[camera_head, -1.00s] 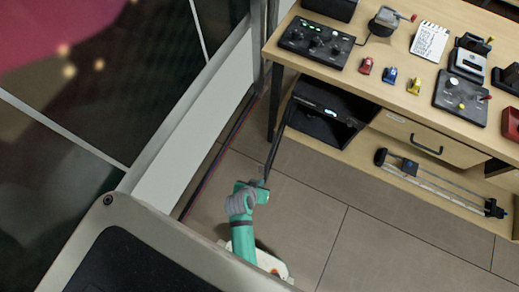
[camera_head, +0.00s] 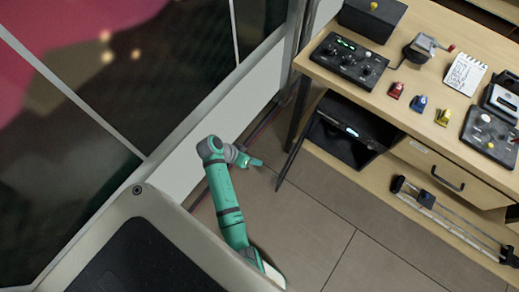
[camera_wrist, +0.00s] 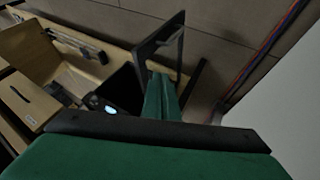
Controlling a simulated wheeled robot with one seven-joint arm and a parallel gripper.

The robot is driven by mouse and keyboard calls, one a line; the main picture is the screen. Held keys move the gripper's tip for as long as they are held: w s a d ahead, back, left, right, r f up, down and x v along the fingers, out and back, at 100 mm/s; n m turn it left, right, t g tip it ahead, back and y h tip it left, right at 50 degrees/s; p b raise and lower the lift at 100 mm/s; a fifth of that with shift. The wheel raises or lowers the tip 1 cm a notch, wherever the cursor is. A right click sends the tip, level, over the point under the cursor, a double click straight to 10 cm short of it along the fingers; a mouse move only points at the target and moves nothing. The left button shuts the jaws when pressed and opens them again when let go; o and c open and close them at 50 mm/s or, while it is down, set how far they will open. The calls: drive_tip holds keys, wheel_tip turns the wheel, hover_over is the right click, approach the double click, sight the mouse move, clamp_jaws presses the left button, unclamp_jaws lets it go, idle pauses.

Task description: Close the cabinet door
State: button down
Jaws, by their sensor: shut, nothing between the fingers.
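The cabinet is a black box (camera_head: 342,142) with a small lit panel, under the desk at its left end. Its dark door (camera_head: 292,168) stands open, swung out toward the floor and seen nearly edge-on. My gripper (camera_head: 257,163) is left of the door, on its outer side, with a small gap in the head view. In the wrist view my green fingers (camera_wrist: 162,98) are together and empty. The door (camera_wrist: 166,42) shows there as a dark framed panel just beyond the fingertips; whether they touch it is unclear. The cabinet (camera_wrist: 122,92) is left of the fingers.
The wooden desk (camera_head: 440,25) carries control boxes, small coloured pieces and a notepad. A drawer (camera_head: 440,168) and a low shelf with a rail device (camera_head: 450,218) are right of the cabinet. A pale wall panel (camera_head: 190,160) is close on my arm's left. Grey floor (camera_head: 330,215) is clear.

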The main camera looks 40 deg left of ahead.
drive_tip(key=w+d+f, duration=0.4)
drive_tip(key=d+f, duration=0.2)
drive_tip(key=d, duration=0.1)
drive_tip(key=shift+d+f, duration=0.1)
drive_tip(key=shift+d, duration=0.05)
idle(0.4)
